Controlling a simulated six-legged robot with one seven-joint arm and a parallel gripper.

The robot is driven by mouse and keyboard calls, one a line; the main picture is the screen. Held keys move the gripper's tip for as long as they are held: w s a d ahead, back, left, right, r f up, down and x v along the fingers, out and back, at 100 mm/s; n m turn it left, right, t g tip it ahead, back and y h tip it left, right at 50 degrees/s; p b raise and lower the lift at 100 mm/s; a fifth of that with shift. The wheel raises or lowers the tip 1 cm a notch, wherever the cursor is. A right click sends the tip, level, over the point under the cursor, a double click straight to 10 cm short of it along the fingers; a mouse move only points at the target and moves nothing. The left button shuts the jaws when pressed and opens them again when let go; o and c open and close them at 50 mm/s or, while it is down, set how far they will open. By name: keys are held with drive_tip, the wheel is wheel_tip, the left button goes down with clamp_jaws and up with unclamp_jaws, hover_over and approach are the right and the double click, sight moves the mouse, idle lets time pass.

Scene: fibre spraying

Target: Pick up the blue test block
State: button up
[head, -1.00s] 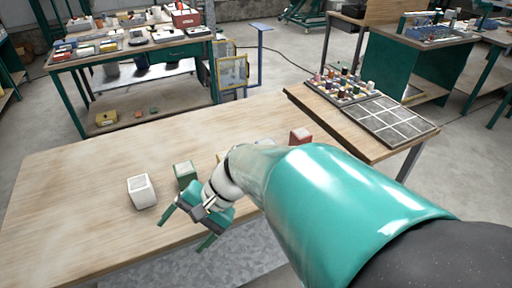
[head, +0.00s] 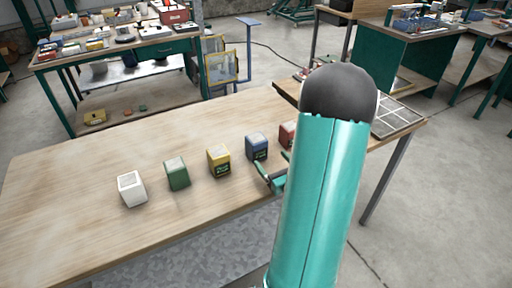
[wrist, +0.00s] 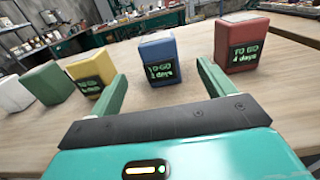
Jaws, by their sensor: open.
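The blue test block (head: 257,145) stands upright on the wooden table, between the yellow block (head: 218,160) and the red block (head: 287,134). In the wrist view the blue block (wrist: 159,52) is ahead of the gap between my fingers, with its label facing me. My gripper (head: 272,168) is open and empty, just in front of the blue block on its near side. In the wrist view my gripper (wrist: 162,72) has its two green fingers spread, one towards each side of the blue block. My arm hides part of the red block in the head view.
A green block (head: 177,174) and a white block (head: 131,189) stand further left in the row. The red block (wrist: 242,45) is close to the right of the blue one. The wooden table (head: 75,200) is clear left of the row and behind it.

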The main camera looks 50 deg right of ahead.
sight(256, 141)
drive_tip(key=x, duration=0.5)
drive_tip(key=shift+w, duration=0.3)
drive_tip(key=shift+r+x, duration=0.2)
drive_tip(key=shift+x, duration=2.55)
drive_tip(key=c, duration=1.4)
drive_tip(key=shift+r, duration=0.1)
drive_tip(key=shift+c, duration=0.2)
